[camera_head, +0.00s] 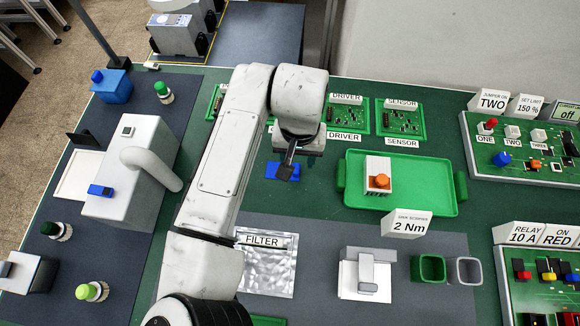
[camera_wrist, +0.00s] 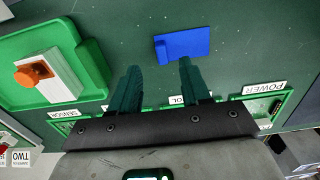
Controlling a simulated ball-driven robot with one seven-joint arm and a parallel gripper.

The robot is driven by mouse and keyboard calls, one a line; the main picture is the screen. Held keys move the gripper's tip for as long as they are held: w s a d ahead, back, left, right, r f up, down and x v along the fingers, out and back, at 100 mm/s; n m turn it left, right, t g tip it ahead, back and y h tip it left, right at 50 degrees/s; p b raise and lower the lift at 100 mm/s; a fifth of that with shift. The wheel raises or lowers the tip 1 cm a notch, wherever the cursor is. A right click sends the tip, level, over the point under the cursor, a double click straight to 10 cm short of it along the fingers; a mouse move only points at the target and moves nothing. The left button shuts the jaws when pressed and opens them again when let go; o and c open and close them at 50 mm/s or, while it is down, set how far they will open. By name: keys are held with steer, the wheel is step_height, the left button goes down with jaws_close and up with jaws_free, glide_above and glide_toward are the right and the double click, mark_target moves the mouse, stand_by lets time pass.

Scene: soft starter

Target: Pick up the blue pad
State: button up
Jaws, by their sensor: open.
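The blue pad (camera_head: 280,171) lies flat on the green bench top in the head view, partly covered by my gripper (camera_head: 287,165). In the wrist view the blue pad (camera_wrist: 183,44) shows whole as a flat rectangle with a small tab at its left end. My gripper (camera_wrist: 158,82) is open there, with its two dark fingers apart and nothing between them. The pad lies beyond the fingertips, closer to the right finger. I cannot tell the exact height of the fingers above it.
A green tray (camera_head: 350,196) holding a white block with an orange knob stands right of the pad. Green circuit boards (camera_head: 400,119) with label blocks lie behind. A silver FILTER bag (camera_head: 265,270) lies in front on a grey mat. Bare green bench surrounds the pad.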

mark_target(296, 171)
steer(key=shift+s+a+f+p, duration=0.1)
steer(key=shift+f+p, duration=0.3)
steer(key=shift+f, duration=1.15)
steer(key=shift+a+f+p, duration=0.1)
steer(key=shift+f+p, duration=0.25)
steer(key=shift+f, duration=1.15)
steer(key=shift+d, duration=0.1)
steer(key=shift+c, duration=0.2)
jaws_close()
